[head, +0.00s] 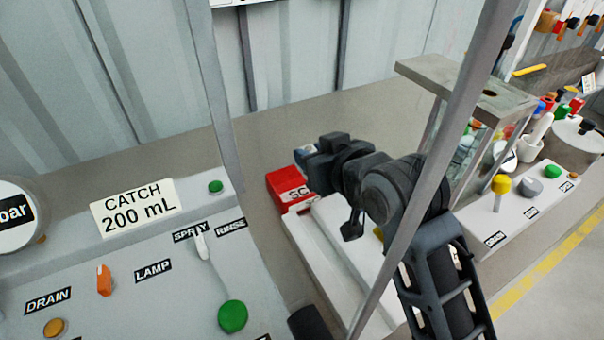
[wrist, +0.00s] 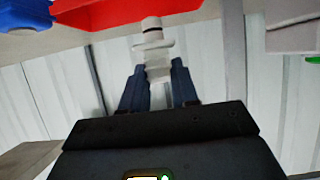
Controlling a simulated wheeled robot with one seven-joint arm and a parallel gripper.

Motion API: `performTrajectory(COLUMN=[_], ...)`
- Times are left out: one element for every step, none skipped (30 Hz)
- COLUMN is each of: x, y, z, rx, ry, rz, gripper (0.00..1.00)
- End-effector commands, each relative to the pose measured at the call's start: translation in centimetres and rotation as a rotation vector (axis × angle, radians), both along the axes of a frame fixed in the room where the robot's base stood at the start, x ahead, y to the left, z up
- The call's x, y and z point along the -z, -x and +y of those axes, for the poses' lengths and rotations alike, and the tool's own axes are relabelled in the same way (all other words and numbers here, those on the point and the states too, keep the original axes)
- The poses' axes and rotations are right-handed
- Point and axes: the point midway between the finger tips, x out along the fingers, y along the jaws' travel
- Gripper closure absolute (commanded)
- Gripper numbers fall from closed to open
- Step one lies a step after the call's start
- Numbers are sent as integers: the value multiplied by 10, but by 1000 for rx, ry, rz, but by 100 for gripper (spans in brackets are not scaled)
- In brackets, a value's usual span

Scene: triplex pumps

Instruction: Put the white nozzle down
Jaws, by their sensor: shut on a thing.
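In the wrist view my gripper (wrist: 158,68) has its two dark blue fingers shut on the white nozzle (wrist: 153,50). The nozzle sticks out past the fingertips and has a dark band near its end. It is close to a red thing (wrist: 120,12) at the top of that view; whether they touch I cannot tell. In the head view the dark end of my arm is beside a red box (head: 287,187), above a white tray (head: 325,245). My fingertips and the nozzle cannot be made out there.
A grey post (head: 455,130) crosses in front of my arm. A control panel (head: 180,290) with knobs and a white lever is at left. A clear-sided stand (head: 470,85) and a white panel with coloured knobs (head: 515,205) are at right. Bare bench shows behind.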

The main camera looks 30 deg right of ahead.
Motion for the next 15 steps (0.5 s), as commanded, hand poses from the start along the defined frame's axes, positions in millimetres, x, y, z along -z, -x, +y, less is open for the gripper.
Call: performTrajectory(x=[5,7,9,11,12,14,15,17,21,25,30,36,40,44,49], y=[-8,-11,-15,-17,-19,-21,-22,-22,-22,-22,-22,-22,-21,-22,-21], z=[4,6,8,9,10,10,11,11,11,11,11,11,11,11,11], rx=[-2,-2,-2,-1,-1,-1,0,0,0,0,0,0,0,0,0], ry=[2,2,1,0,0,0,1,1,0,0,0,0,0,0,0], rz=[1,0,0,0,0,0,0,0,1,3,3,4,3,3,3], gripper=[100,100,100,100,100,100,100,100,100,100,100,100,100,100,100])
